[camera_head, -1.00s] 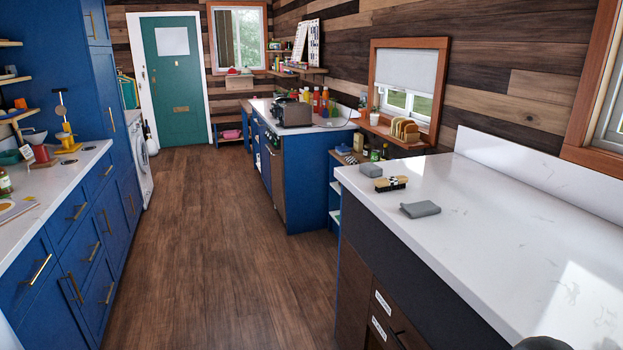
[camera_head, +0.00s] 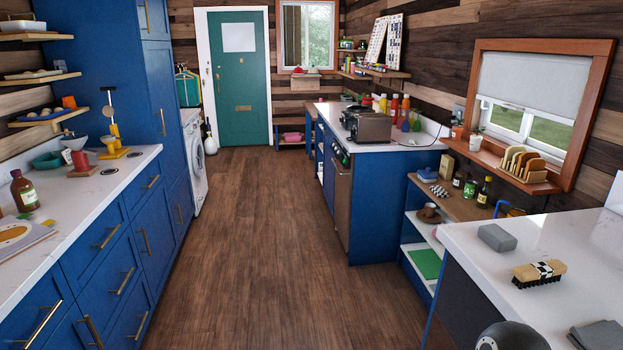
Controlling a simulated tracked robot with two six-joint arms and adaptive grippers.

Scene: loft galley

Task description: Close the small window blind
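The small window (camera_head: 590,100) has a wooden frame and sits in the plank wall at the right. Its pale grey blind (camera_head: 530,82) is drawn part of the way down. Below the blind's lower edge a strip of glass (camera_head: 507,119) shows green outside. A dark rounded part at the bottom right edge looks like part of my own arm. Neither of my grippers shows in the view.
A wooden sill (camera_head: 485,155) under the window holds a toast rack (camera_head: 523,163) and a small potted plant (camera_head: 476,135). The white counter (camera_head: 480,265) at the right carries a brush (camera_head: 539,274) and a grey sponge (camera_head: 497,238). The floor aisle (camera_head: 255,240) is clear.

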